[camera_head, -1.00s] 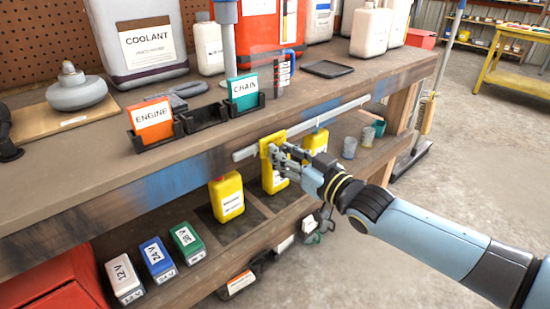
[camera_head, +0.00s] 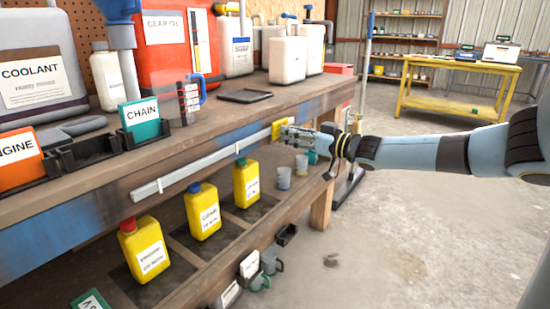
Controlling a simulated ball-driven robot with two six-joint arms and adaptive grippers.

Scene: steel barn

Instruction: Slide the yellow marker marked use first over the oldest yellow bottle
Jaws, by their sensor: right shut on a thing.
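My right gripper (camera_head: 284,131) is shut on the yellow marker (camera_head: 277,125) at the right end of the pale rail (camera_head: 200,165) along the bench's front edge. The gripper hides much of the marker, and its wording cannot be read. Three yellow bottles stand in a row on the shelf below: one with a red cap (camera_head: 146,252), one with a blue cap (camera_head: 203,212) and one with a green cap (camera_head: 246,185). Their labels are too small to read. The marker is to the right of the green-capped bottle. My left gripper is not in view.
The bench top (camera_head: 220,112) carries containers, a black tray (camera_head: 245,96) and the CHAIN card (camera_head: 142,117). Small cups (camera_head: 284,177) stand on the shelf right of the bottles. A yellow table (camera_head: 460,80) stands far right. The floor at right is clear.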

